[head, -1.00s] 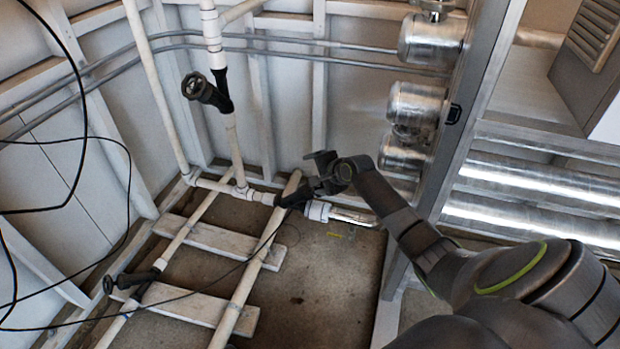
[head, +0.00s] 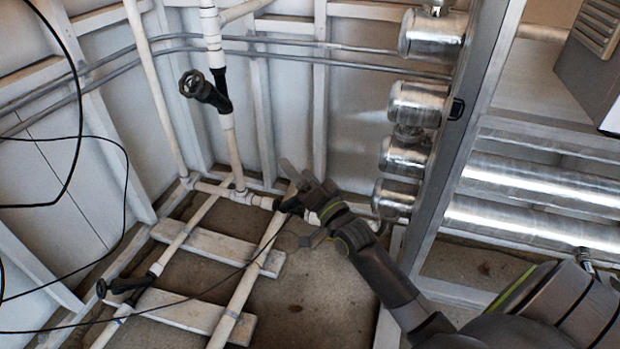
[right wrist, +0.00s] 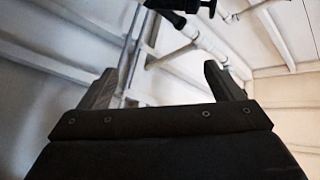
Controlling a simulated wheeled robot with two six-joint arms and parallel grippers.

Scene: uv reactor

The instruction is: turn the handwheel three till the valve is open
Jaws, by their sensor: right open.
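A black handwheel (head: 190,84) sits on a black valve on the upright white pipe at upper left. Another black valve handle (head: 115,288) is on the floor pipe at lower left. A dark valve part (head: 288,204) shows on the low pipework beside my right gripper (head: 297,202); the gripper partly hides it. I cannot tell which wheel is three. In the right wrist view my right gripper (right wrist: 158,72) is open and empty, its fingers wide apart. A black valve with a handle (right wrist: 182,6) is beyond the fingertips, cut by the top edge. My left gripper is not in view.
White pipes (head: 240,310) run along the floor over pale planks (head: 195,312). Metal cylinders (head: 418,105) hang by a steel post (head: 465,130) at right. Thin black cables (head: 78,150) hang at left. Bare floor (head: 300,300) lies below the right gripper.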

